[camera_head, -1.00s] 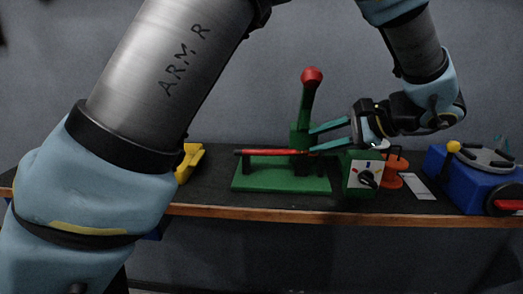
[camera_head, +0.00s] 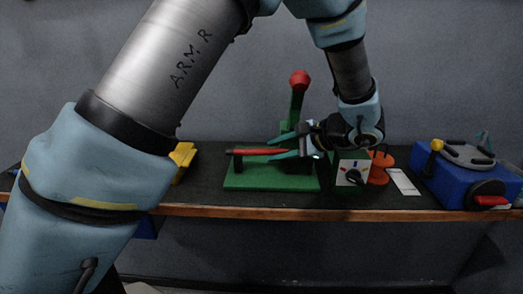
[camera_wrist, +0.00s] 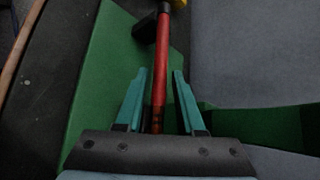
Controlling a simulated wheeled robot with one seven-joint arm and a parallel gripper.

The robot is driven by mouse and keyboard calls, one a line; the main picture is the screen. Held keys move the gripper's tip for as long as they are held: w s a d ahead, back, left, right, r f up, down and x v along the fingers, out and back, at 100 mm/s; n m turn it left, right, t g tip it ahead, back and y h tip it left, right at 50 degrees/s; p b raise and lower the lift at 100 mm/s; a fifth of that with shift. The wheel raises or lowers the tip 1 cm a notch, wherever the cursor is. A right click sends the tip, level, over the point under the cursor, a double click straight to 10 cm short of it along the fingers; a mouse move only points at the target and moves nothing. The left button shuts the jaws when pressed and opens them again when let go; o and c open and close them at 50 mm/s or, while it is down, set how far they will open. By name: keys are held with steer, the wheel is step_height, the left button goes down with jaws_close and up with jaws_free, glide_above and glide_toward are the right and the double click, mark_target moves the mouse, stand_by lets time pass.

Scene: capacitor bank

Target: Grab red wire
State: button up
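The red wire (camera_head: 247,152), a straight red rod, lies level above a green base (camera_head: 240,182) in the head view. It also shows in the wrist view (camera_wrist: 163,45), running lengthwise between my two teal fingers. My gripper (camera_head: 269,150) is open, with one finger on each side of the wire. In the wrist view a narrow gap shows between each fingertip of my gripper (camera_wrist: 161,74) and the wire. The wire's near end is hidden by the gripper body in the wrist view.
A green upright lever with a red ball (camera_head: 299,79) stands just behind my gripper. A green box with a white dial face (camera_head: 352,173) is right of it. A blue unit (camera_head: 460,180) stands far right, and a yellow piece (camera_head: 183,158) is left.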

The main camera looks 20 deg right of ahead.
steer(key=shift+c, duration=0.3)
jaws_close()
steer(key=shift+r, duration=0.25)
